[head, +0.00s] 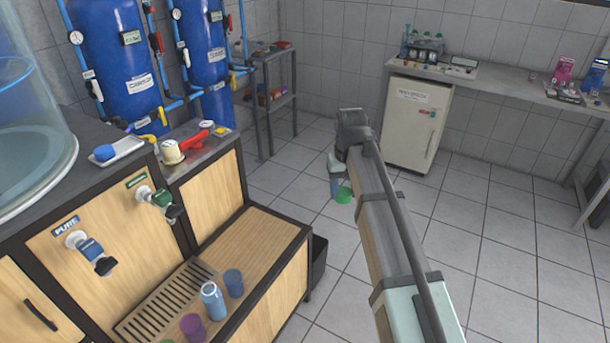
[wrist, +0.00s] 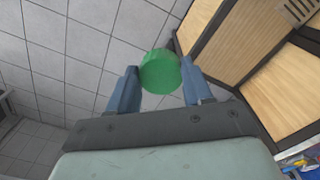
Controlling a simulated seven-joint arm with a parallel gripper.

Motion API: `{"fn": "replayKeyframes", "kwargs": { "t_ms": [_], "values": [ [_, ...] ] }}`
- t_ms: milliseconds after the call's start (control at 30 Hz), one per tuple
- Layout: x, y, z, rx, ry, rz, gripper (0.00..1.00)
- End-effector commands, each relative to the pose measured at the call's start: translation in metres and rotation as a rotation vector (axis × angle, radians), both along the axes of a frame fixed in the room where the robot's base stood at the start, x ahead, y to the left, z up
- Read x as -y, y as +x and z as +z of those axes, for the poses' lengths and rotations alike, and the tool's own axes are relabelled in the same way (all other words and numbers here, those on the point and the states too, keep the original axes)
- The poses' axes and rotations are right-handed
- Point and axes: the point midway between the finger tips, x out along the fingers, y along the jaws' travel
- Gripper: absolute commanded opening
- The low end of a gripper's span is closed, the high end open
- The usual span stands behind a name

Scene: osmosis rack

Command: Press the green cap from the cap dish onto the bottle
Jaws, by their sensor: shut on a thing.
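The green cap (head: 344,196) is held between the fingertips of my gripper (head: 337,184), in the air over the tiled floor, right of the wooden counter. In the wrist view the green cap (wrist: 160,71) sits between the two blue fingers of my gripper (wrist: 161,84), its round face toward the camera. A light blue bottle (head: 212,302) stands upright on the lower wooden counter, left of and apart from my gripper. Its top is small in the head view. A white dish (head: 128,146) on the upper counter holds a blue cap (head: 105,152).
A blue cup (head: 233,283) stands close right of the bottle, and a purple cup (head: 192,327) is in front-left. Two taps, one labelled PURE (head: 85,245), stick out above the slatted drain (head: 165,300). A dark bin (head: 319,260) stands beside the counter. Open floor lies around my gripper.

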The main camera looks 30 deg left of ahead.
Motion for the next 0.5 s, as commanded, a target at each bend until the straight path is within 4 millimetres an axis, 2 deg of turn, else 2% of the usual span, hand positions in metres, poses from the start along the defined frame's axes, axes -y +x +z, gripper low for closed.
{"fn": "replayKeyframes", "kwargs": {
  "t_ms": [33, 100, 500],
  "values": [
    [0.022, 0.003, -0.006, 0.0, 0.0, -0.026, 0.22],
    [0.046, 0.01, -0.011, 0.0, 0.0, -0.057, 0.22],
    [0.177, 0.034, -0.04, 0.0, 0.0, -0.236, 0.22]
  ]
}}
